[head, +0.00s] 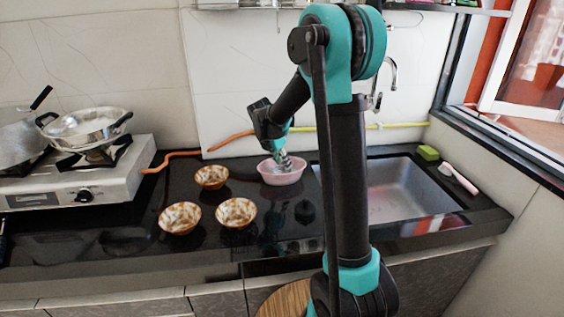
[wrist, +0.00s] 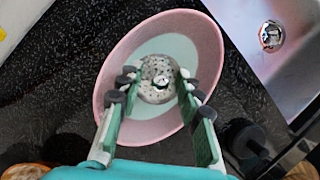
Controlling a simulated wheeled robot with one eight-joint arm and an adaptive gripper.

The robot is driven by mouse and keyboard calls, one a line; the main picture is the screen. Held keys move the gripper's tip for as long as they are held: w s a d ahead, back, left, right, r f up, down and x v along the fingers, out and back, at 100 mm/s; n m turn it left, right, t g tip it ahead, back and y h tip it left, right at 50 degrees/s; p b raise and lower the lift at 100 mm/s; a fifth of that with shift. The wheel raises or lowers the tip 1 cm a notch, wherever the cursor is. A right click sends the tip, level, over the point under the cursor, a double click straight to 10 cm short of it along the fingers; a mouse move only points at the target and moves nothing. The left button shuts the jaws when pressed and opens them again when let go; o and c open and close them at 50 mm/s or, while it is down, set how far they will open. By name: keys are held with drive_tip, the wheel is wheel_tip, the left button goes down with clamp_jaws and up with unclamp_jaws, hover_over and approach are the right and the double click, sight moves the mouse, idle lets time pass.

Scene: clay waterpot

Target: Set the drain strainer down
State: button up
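The drain strainer (wrist: 159,79) is a round, grey, speckled piece with a small light centre, seen in the wrist view. My gripper (wrist: 160,82) has its two fingertips at opposite sides of the strainer, shut on it. Both are over the inside of a pink bowl (wrist: 205,50) with a pale inner floor. The wrist view does not clearly show whether the strainer touches the bowl floor. In the head view my gripper (head: 283,161) points down into the pink bowl (head: 282,178), and the strainer cannot be made out clearly.
The sink (head: 400,190) lies right of the bowl, with its drain (wrist: 271,35) visible. Three brown-and-white bowls, one nearest the front left (head: 180,218), stand left on the black counter. A small black object (head: 305,211) stands in front of the pink bowl. A stove (head: 85,175) is far left.

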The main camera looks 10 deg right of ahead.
drive_tip(key=shift+r, duration=0.1)
drive_tip(key=v, duration=1.2)
